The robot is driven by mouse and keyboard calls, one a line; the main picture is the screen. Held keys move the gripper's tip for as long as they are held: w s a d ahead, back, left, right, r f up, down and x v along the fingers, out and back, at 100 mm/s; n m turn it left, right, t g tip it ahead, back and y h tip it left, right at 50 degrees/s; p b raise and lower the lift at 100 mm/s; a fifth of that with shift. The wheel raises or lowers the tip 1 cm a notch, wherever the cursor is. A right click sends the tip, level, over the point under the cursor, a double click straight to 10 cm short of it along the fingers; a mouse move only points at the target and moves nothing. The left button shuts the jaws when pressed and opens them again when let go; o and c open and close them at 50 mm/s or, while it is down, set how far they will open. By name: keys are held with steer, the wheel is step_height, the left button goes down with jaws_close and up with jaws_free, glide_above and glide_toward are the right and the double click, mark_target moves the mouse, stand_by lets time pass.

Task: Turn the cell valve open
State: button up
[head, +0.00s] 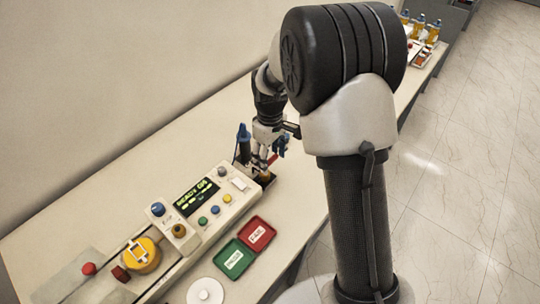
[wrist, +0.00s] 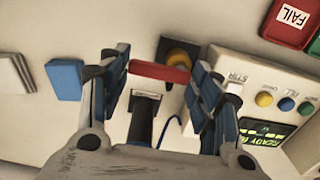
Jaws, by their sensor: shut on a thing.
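The cell valve shows a red bar handle (wrist: 160,72) in the wrist view, lying crosswise between the fingers, with a dark stem beneath it. The red handle also shows in the head view (head: 272,160), partly hidden by the fingers. My gripper (wrist: 159,64) is shut on the red handle, with one blue-padded finger at each end of it. In the head view my gripper (head: 270,147) points down at the far end of the control box. How far the valve is turned I cannot tell.
A brass-coloured knob (wrist: 179,60) in a dark holder sits beside the handle. The control box (head: 202,205) with a lit display and coloured buttons stands close by. Green (head: 234,259) and red (head: 257,234) trays lie in front of it. A blue-topped post (head: 243,140) stands behind my gripper.

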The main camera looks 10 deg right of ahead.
steer(key=shift+c, duration=0.8)
steer(key=m+p, duration=0.1)
steer(key=m, duration=0.3)
steer(key=shift+s+d+r+p, duration=0.1)
steer(key=shift+s+d+p, duration=0.1)
steer(key=shift+s+p, duration=0.2)
steer(key=m, duration=0.2)
steer(key=s+m+p, duration=0.1)
steer(key=m, duration=0.1)
steer(key=shift+m, duration=0.3)
steer(key=m, duration=0.2)
steer(key=s+m+p, duration=0.1)
steer(key=m, duration=0.1)
steer(key=shift+a, duration=0.15)
steer(key=shift+s+a+m+p, duration=0.2)
steer(key=shift+m, duration=1.15)
steer(key=shift+s+a+m+p, duration=0.15)
steer(key=shift+m+p, duration=0.05)
steer(key=shift+m, duration=1.15)
steer(key=o, duration=1.1)
steer(key=shift+c, duration=0.2)
